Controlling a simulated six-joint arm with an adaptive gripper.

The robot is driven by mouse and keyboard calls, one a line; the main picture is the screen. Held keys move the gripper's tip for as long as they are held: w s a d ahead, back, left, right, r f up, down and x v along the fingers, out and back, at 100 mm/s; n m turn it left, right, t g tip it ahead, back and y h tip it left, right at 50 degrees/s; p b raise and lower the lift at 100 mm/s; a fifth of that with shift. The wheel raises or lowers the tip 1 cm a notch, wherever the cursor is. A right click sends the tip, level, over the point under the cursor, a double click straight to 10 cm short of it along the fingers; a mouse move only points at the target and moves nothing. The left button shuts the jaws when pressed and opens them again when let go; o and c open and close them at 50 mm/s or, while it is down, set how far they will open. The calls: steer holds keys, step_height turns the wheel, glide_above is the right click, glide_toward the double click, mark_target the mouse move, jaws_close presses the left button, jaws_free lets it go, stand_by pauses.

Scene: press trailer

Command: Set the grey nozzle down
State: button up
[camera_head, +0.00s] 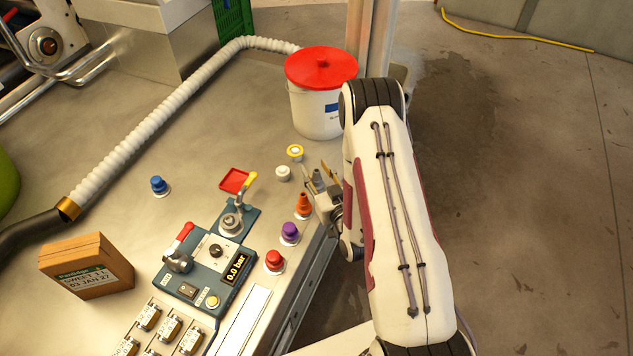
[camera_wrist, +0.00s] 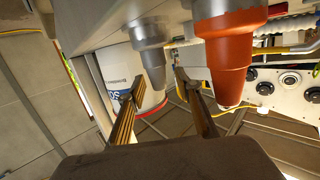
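The grey nozzle (camera_head: 318,178) stands near the right edge of the metal worktop (camera_head: 215,130), partly hidden by my gripper. In the wrist view, which looks upside down, the grey nozzle (camera_wrist: 150,45) has its wide base at the worktop and its narrow tip toward my gripper. My gripper (camera_head: 316,172) is at the nozzle. Its fingers (camera_wrist: 160,82) are open on either side of the nozzle, with a gap visible on both sides. An orange nozzle (camera_head: 303,204) stands close beside it, also large in the wrist view (camera_wrist: 232,60).
Purple (camera_head: 289,232) and red (camera_head: 274,260) nozzles stand along the same edge. A white cap (camera_head: 283,172) and a yellow-ringed one (camera_head: 295,152) are just left. A red-lidded bucket (camera_head: 318,110) stands behind. A control panel (camera_head: 210,265) is front left. Floor lies right of the worktop.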

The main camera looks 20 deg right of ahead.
jaws_close()
steer(key=shift+r, duration=0.15)
steer(key=shift+r, duration=4.85)
